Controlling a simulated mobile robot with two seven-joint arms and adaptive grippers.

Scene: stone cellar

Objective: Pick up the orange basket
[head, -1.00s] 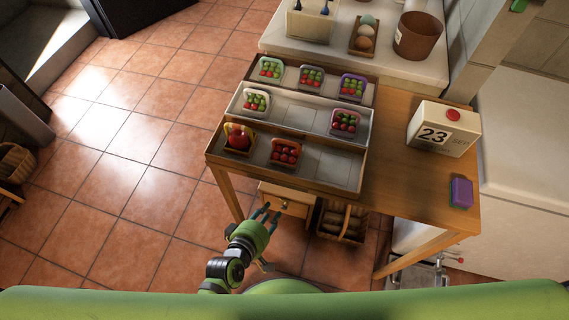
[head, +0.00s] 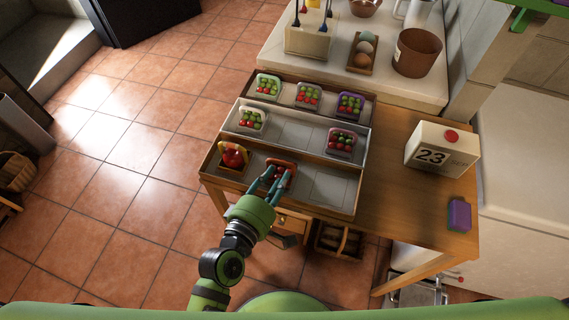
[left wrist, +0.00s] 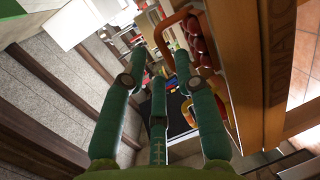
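The orange basket (head: 284,164) holds red fruit and stands in the front tier of the stepped display, right of a yellow basket (head: 233,157). My left gripper (head: 268,182) is at the orange basket's near left side in the head view and partly covers it. In the left wrist view its teal fingers (left wrist: 155,75) are spread apart with nothing between them. There the orange handle (left wrist: 160,42) and red fruit show just beyond the right fingertip. I cannot tell whether a finger touches the handle. My right gripper is not in view.
The display's wooden front board (head: 280,199) rises close to the left gripper. Other fruit baskets, such as a pink one (head: 341,141), stand in the tiers behind. A calendar block (head: 440,155) and a purple sponge (head: 459,214) are on the table's right.

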